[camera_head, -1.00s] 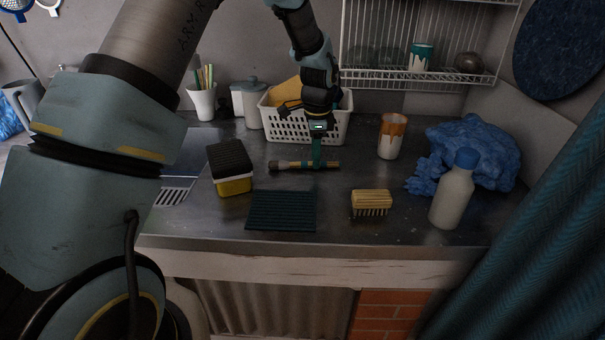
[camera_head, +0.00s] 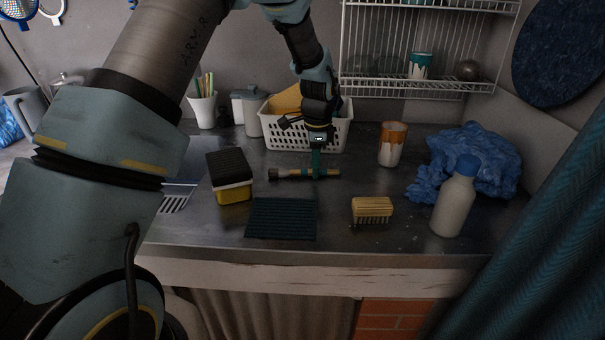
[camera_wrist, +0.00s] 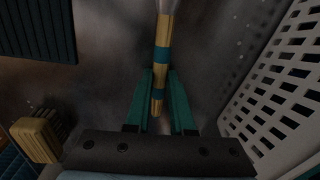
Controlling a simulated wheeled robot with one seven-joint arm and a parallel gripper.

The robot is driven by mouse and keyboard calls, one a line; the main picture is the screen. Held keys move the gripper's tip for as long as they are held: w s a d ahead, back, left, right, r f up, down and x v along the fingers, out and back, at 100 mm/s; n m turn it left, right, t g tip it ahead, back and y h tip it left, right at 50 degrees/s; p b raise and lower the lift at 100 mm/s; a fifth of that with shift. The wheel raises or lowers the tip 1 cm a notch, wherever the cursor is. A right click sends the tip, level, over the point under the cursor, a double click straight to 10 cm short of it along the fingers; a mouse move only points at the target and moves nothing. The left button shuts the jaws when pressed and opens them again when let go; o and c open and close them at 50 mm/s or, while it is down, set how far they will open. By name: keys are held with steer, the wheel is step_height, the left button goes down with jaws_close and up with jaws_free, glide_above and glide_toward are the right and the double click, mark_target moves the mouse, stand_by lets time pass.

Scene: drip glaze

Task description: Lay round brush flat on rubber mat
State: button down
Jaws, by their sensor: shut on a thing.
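The round brush (camera_head: 300,173) has a wooden handle with teal bands and a dark bristle end pointing left in the head view. It lies roughly level, close over or on the metal counter behind the mat; I cannot tell if it touches. My gripper (camera_head: 317,172) is shut on its handle, and the wrist view shows the handle (camera_wrist: 161,58) between the two teal fingers (camera_wrist: 161,95). The dark ribbed rubber mat (camera_head: 281,219) lies flat near the counter's front edge, empty. Part of it shows at the top left of the wrist view (camera_wrist: 38,30).
A black-topped yellow sponge (camera_head: 230,176) stands left of the brush, and a wooden scrub brush (camera_head: 372,209) sits right of the mat. A white basket (camera_head: 330,135) is just behind my gripper. A glazed cup (camera_head: 392,145), blue cloth (camera_head: 478,160) and white bottle (camera_head: 453,205) stand at the right.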

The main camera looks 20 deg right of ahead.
steer(key=shift+r, duration=0.15)
steer(key=shift+r+p, duration=2.9)
steer(key=shift+r, duration=1)
